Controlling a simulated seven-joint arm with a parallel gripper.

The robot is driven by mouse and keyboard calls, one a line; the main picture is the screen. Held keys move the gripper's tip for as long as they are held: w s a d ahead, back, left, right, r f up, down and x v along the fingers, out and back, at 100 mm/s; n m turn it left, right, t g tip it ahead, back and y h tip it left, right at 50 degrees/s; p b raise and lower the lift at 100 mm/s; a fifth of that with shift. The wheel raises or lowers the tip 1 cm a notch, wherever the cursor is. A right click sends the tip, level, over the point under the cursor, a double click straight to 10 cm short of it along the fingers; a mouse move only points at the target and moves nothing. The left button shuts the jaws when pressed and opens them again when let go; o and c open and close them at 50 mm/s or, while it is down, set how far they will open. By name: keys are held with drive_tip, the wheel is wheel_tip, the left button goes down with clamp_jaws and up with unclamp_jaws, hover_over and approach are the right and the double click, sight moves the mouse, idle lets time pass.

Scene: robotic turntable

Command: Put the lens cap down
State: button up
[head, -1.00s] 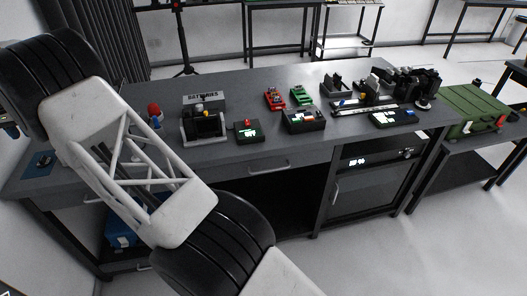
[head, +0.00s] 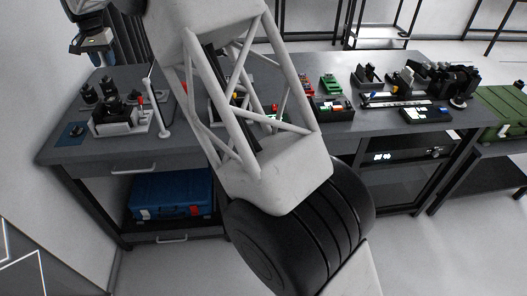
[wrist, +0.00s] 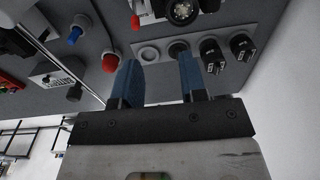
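My gripper (wrist: 158,75) has two blue fingers, set well apart with only grey desk showing between them in the wrist view. In the head view my gripper (head: 98,53) is at the upper left, above the desk's left end. I cannot pick out a lens cap for certain. A pale strip (wrist: 164,52) beyond the fingertips has a light round spot, and a dark round piece (wrist: 178,47) sits close to the right fingertip. I cannot tell if that piece is the cap. Two black cylindrical parts (wrist: 227,52) stand to its right.
A round black lens-like part (wrist: 183,10) is at the top of the wrist view. A red-topped object (wrist: 110,63) stands near the left finger. A blue square pad (head: 74,130) lies at the desk's left front. My arm hides the desk's middle.

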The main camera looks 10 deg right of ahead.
drive_tip(key=s+d+r, duration=0.3)
drive_tip(key=d+r, duration=0.1)
drive_tip(key=d, duration=0.6)
drive_tip(key=s+d+r, duration=0.3)
drive_tip(key=d+r, duration=0.1)
drive_tip(key=d, duration=0.7)
drive_tip(key=s+d+r+t, duration=0.1)
drive_tip(key=s+d, duration=0.9)
drive_tip(key=d, duration=0.2)
drive_tip(key=s+d+r, duration=0.2)
drive_tip(key=s+d, duration=0.7)
drive_tip(key=d, duration=0.3)
drive_tip(key=s+d+f, duration=0.3)
drive_tip(key=s+d, duration=0.1)
drive_tip(key=s, duration=0.5)
drive_tip(key=s+d+f, duration=0.4)
drive_tip(key=s+d, duration=0.1)
drive_tip(key=s, duration=0.4)
drive_tip(key=s+d+f+t, duration=0.1)
drive_tip(key=s+d+f, duration=0.3)
drive_tip(key=s, duration=0.5)
drive_tip(key=shift+s+d+h, duration=0.25)
drive_tip(key=shift+d+h, duration=0.05)
drive_tip(key=shift+d, duration=0.3)
